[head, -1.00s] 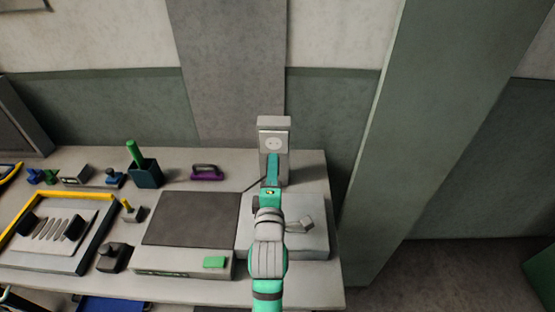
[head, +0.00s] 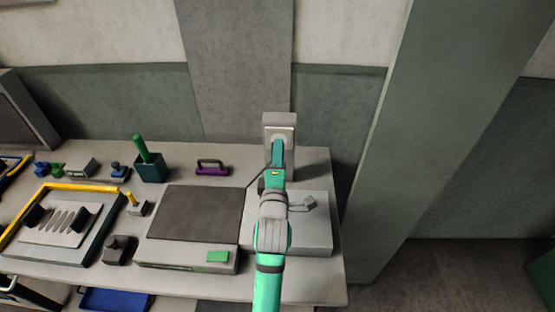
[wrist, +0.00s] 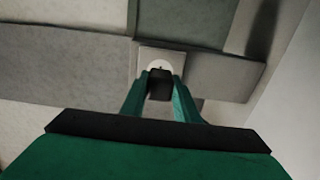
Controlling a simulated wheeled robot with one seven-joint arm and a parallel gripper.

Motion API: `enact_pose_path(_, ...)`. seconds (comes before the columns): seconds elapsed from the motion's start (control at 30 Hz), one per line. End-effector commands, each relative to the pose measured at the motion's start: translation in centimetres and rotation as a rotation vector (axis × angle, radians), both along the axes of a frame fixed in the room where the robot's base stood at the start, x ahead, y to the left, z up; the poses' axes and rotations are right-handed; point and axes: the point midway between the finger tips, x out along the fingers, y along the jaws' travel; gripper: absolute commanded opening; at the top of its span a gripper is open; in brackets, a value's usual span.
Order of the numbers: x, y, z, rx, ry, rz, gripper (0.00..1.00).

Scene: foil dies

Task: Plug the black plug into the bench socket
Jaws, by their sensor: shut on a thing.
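The bench socket (head: 279,119) is a grey upright post at the back right of the bench. My arm covers most of its face in the head view. In the wrist view the socket (wrist: 147,55) shows as a pale plate with a round white recess. My gripper (wrist: 160,77) is shut on the black plug (wrist: 160,88), which sits between the two green fingers. The plug overlaps the lower part of the recess. I cannot tell whether it touches the socket or has entered it. In the head view my gripper (head: 278,146) is right in front of the socket and hides the plug.
A dark cable (head: 256,178) runs from near my gripper to the dark-topped bench device (head: 195,213). A grey box (head: 313,235) lies under my arm. A purple-handled tool (head: 212,169) and a green-handled holder (head: 150,168) stand left. A pillar (head: 400,150) rises at right.

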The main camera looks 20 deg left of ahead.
Motion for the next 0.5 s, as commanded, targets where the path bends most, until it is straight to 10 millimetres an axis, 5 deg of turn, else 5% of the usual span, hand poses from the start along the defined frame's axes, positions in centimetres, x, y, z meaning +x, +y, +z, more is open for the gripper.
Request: enact_pose_path(0.5,1.26,0.35,0.01,0.000,0.000,0.000,0.08)
